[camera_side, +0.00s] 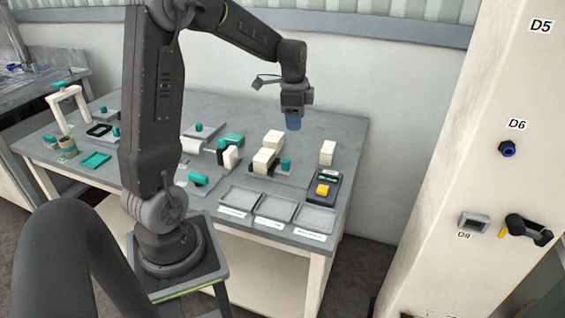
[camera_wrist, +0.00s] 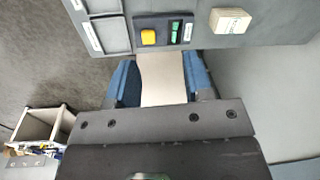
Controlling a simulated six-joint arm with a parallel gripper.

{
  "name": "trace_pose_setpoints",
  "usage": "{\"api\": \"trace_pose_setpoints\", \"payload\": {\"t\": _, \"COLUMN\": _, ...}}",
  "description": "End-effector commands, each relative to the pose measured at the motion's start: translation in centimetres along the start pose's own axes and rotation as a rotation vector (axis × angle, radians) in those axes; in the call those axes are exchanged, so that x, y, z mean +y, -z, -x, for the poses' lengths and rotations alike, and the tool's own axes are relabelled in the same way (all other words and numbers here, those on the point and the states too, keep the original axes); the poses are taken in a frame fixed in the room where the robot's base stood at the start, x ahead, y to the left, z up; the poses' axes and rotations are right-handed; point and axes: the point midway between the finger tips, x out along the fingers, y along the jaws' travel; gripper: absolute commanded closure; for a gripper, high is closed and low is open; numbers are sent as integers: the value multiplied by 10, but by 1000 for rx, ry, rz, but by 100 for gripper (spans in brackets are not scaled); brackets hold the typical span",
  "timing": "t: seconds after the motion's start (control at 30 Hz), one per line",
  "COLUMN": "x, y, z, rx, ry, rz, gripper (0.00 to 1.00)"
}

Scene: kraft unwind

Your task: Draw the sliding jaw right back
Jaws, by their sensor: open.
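My gripper (camera_side: 293,123) is in the air above the right part of the table, clear of the things on it. Its blue fingers are apart in the wrist view (camera_wrist: 161,75). A pale surface shows between them there; I cannot tell what it is. Cream blocks (camera_side: 265,158) stand on the table below and left of my gripper, with a teal handle (camera_side: 286,165) beside them. Further left is a white and black piece (camera_side: 229,157) with teal parts near it. The sliding jaw is too small to single out for sure among these.
A dark box with a yellow button (camera_side: 323,189) stands at the right of the table (camera_side: 345,135); the button shows in the wrist view (camera_wrist: 148,38). A cream block (camera_side: 327,152) is behind it, also in the wrist view (camera_wrist: 230,21). Shallow grey trays (camera_side: 276,208) line the front edge.

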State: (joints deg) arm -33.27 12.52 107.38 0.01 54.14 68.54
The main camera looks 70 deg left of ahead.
Motion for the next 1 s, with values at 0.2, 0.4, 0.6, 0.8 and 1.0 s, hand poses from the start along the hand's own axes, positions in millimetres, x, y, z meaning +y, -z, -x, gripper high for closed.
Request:
{"api": "trace_pose_setpoints", "payload": {"t": 0.2, "x": -51, "y": -40, "z": -54, "rx": -29, "ry": -84, "rz": -129, "gripper": 53}}
{"api": "trace_pose_setpoints", "payload": {"t": 0.4, "x": -60, "y": -50, "z": -71, "rx": -30, "ry": -102, "rz": -170, "gripper": 53}}
{"api": "trace_pose_setpoints", "payload": {"t": 0.6, "x": -56, "y": -51, "z": -99, "rx": -30, "ry": -105, "rz": -171, "gripper": 53}}
{"api": "trace_pose_setpoints", "payload": {"t": 0.8, "x": -52, "y": -52, "z": -141, "rx": -30, "ry": -105, "rz": -170, "gripper": 53}}
{"api": "trace_pose_setpoints", "payload": {"t": 1.0, "x": -48, "y": -53, "z": -177, "rx": -30, "ry": -104, "rz": -170, "gripper": 53}}
